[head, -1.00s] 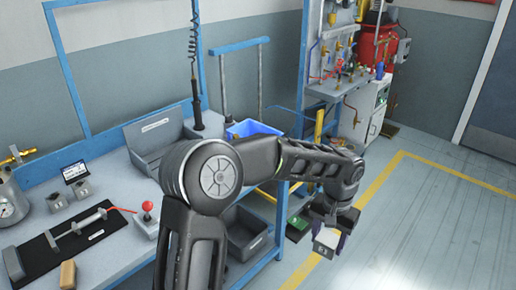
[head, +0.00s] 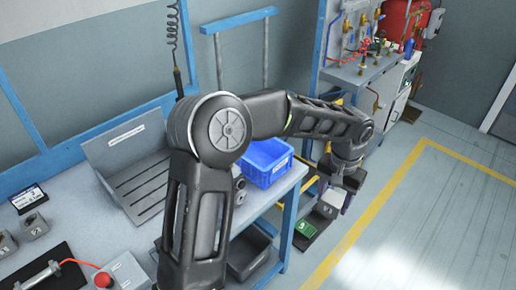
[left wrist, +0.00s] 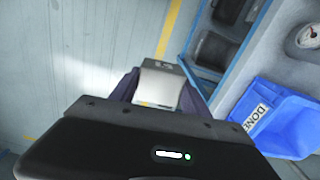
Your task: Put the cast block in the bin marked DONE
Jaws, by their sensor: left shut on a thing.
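My left gripper (head: 334,200) is shut on the cast block (head: 327,209), a small grey block with dark marks on one face. It holds the block in the air beyond the right end of the bench, to the right of the blue bin (head: 267,164). In the left wrist view the block (left wrist: 160,84) sits between the two fingers, its marked face showing. The bin stands on the bench's right end; in the left wrist view its white label reads DONE (left wrist: 257,117). My left arm hides part of the bench. My right gripper is not in view.
A grey sloped tray (head: 140,165) stands left of the bin. Two small grey blocks (head: 34,226) sit on the bench at left, near a red-topped control (head: 103,281). A dark bin (head: 248,252) is below the bench top. Open floor lies to the right.

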